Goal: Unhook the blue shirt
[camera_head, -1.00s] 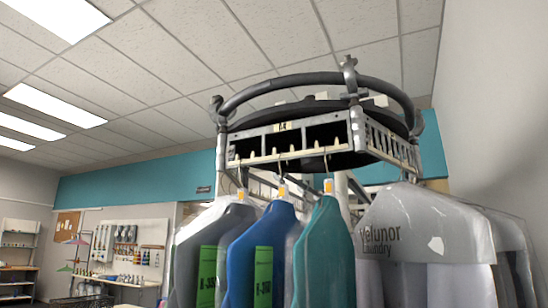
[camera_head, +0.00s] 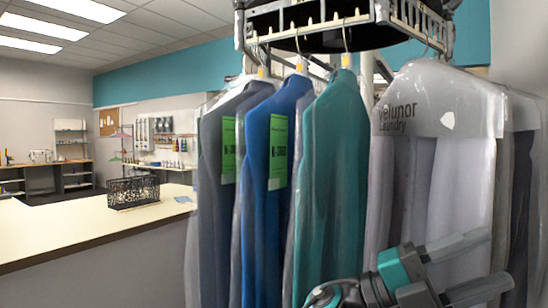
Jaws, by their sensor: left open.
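The blue shirt (camera_head: 262,215) hangs on a hanger from the rail (camera_head: 300,27), with a green tag on its front. It hangs between a grey garment (camera_head: 212,200) on its left and a teal garment (camera_head: 330,180) on its right. Its hanger hook (camera_head: 299,45) is on the toothed bar of the rail, with an orange piece at the neck. My left gripper (camera_head: 499,259) is at the lower right, open and empty, in front of the bagged garments. It is well to the right of and below the blue shirt's hook. My right gripper is not in view.
Garments in clear laundry bags (camera_head: 425,85) hang at the right, close behind my left gripper. A long counter (camera_head: 90,235) runs along the left, with a black wire basket (camera_head: 133,191) on it. Shelves stand far back.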

